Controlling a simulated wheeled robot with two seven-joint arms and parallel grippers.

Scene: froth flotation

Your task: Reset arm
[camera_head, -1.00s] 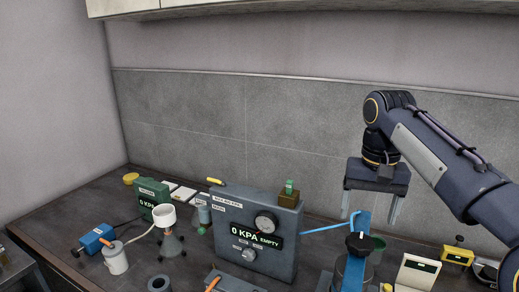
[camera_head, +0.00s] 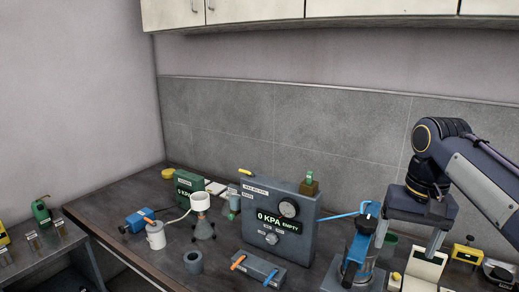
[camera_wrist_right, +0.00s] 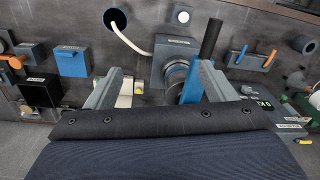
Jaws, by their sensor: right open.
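My right gripper (camera_head: 409,232) is open and empty, its two fingers pointing down at the right of the head view. It hangs beside the blue and dark flotation machine (camera_head: 360,245), close to its upper right side. Whether a finger touches anything cannot be told. My left gripper is not in view.
A grey gauge box (camera_head: 275,232) reading "0 KPA EMPTY" stands left of the machine. A white-topped device (camera_head: 425,268) and a yellow box (camera_head: 466,253) are at the right. A funnel flask (camera_head: 202,215), white jug (camera_head: 156,236) and blue pump (camera_head: 138,220) stand left. Open air lies above the bench.

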